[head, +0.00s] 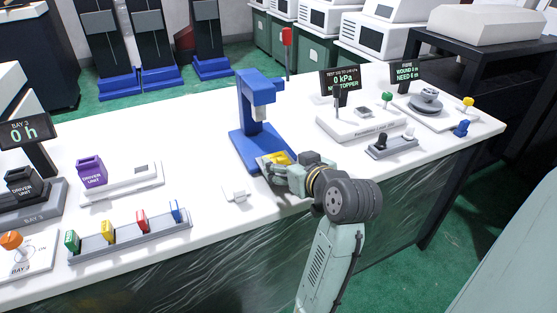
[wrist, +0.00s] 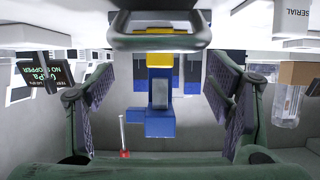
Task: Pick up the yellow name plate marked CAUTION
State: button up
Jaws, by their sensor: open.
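A yellow plate (head: 276,158) lies at the front of the base of a blue press-like stand (head: 249,145); no marking on it can be read. My gripper (head: 277,173) is at the near side of the plate, low over the white table, and partly covers it. In the wrist view my gripper (wrist: 160,95) is open, its two dark pads wide apart with nothing held between them. The blue stand (wrist: 159,122) shows between the pads, with yellow (wrist: 160,60) at its upper end. I cannot tell whether the gripper touches the plate.
The blue stand rises just behind my gripper. A small white block (head: 235,193) lies to the left. A grey rack (head: 130,238) with several coloured tabs stands farther left. A white device (head: 360,123) and a switch box (head: 391,144) stand to the right.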

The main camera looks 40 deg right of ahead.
aim_at(283, 159)
jog(key=p+x, duration=0.1)
jog(key=x, duration=0.3)
jog(key=shift+w, duration=0.2)
jog(key=shift+c, duration=0.3)
jog(key=c, duration=1.6)
